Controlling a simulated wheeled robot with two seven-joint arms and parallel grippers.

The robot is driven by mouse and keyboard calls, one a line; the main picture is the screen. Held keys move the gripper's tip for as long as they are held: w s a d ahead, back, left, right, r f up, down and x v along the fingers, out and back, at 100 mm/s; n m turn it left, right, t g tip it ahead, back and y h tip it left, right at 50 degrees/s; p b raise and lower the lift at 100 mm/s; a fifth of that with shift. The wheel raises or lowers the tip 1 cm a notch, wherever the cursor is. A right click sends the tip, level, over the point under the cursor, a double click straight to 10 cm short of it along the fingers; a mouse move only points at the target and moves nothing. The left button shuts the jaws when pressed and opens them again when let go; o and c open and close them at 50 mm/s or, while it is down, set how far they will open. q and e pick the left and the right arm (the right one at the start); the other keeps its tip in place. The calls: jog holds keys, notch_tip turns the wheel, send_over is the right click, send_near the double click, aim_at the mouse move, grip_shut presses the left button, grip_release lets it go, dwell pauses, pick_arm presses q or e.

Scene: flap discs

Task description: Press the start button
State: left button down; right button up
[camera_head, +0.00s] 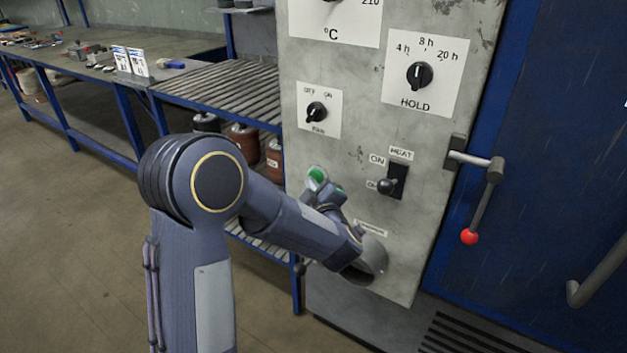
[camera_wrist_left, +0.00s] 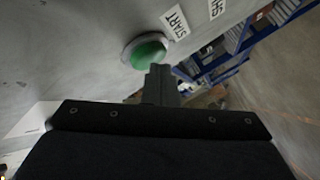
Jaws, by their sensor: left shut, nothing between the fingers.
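The start button is a round green button in a pale ring, low on the grey control panel. In the left wrist view the button (camera_wrist_left: 147,52) is next to a label reading START. In the head view the green of the button (camera_head: 317,174) shows beside my left gripper (camera_head: 325,194), which partly covers that spot. My left gripper is shut and empty. In the wrist view its fingertips (camera_wrist_left: 160,72) are at the lower right edge of the button; whether they touch it I cannot tell. My right gripper is not in view.
The grey panel (camera_head: 360,135) also carries a HEAT toggle switch (camera_head: 388,186), a HOLD knob (camera_head: 419,75) and a fan knob (camera_head: 316,112). A door handle with a red ball (camera_head: 469,237) sticks out at right. A slatted blue-framed rack (camera_head: 235,90) stands at left.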

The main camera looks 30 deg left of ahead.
pick_arm(q)
jog(key=shift+w, duration=0.3)
jog(key=shift+w+d+r, duration=0.1)
jog(key=shift+r, duration=0.1)
dwell(0.3)
jog(key=shift+b, duration=0.3)
jog(key=s, duration=0.6)
jog(key=shift+a+f+b, duration=0.2)
jog(key=shift+a+b, duration=0.05)
jog(key=shift+b, duration=0.2)
jog(key=shift+s, duration=0.1)
dwell(0.4)
